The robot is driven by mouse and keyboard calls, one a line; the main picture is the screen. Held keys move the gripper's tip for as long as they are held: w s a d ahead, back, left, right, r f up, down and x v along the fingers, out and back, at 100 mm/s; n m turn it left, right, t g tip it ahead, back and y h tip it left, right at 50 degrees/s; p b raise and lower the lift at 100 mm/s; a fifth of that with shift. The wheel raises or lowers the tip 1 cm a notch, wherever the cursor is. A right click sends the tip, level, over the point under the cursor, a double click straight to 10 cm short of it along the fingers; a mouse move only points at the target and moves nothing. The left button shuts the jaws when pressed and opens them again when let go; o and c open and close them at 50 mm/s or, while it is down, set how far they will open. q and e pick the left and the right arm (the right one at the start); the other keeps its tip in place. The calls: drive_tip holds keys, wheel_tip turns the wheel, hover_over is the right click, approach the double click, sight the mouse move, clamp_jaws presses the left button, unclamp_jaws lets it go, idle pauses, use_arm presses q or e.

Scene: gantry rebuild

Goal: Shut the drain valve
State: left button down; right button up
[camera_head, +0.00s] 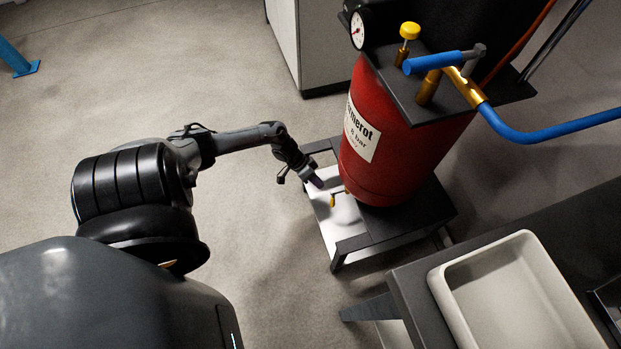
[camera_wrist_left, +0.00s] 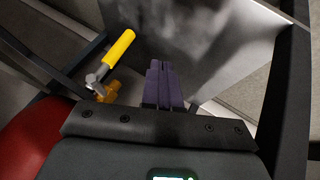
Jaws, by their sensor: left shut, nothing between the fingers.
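The drain valve (camera_head: 334,199) is at the lower left side of the red tank (camera_head: 400,150), with a small yellow lever. In the left wrist view the drain valve (camera_wrist_left: 108,94) has a brass-coloured body, and its yellow lever (camera_wrist_left: 119,48) points up and to the right. My left gripper (camera_head: 316,182) is beside the valve, just to its left in the head view. In the left wrist view the purple fingers of my left gripper (camera_wrist_left: 163,80) are together and empty, to the right of the lever with a gap between. My right gripper is not in view.
The tank stands on a dark frame (camera_head: 420,222) with a pale plate (camera_head: 335,225) below. A gauge (camera_head: 358,28), a yellow knob (camera_head: 409,31) and a blue handle (camera_head: 432,63) are on top. A bench with a pale tray (camera_head: 437,283) is at lower right. Open floor lies left.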

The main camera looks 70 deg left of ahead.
sight(333, 200)
use_arm(q)
drive_tip(key=d, duration=0.1)
drive_tip(key=w+d+f+b, duration=0.1)
drive_tip(key=d, duration=0.2)
drive_tip(key=shift+w+d+f, duration=0.15)
drive_tip(key=shift+w+d, duration=0.25)
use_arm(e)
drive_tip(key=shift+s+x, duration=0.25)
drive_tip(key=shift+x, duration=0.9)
use_arm(q)
drive_tip(key=shift+s+d, duration=0.1)
drive_tip(key=shift+d, duration=0.05)
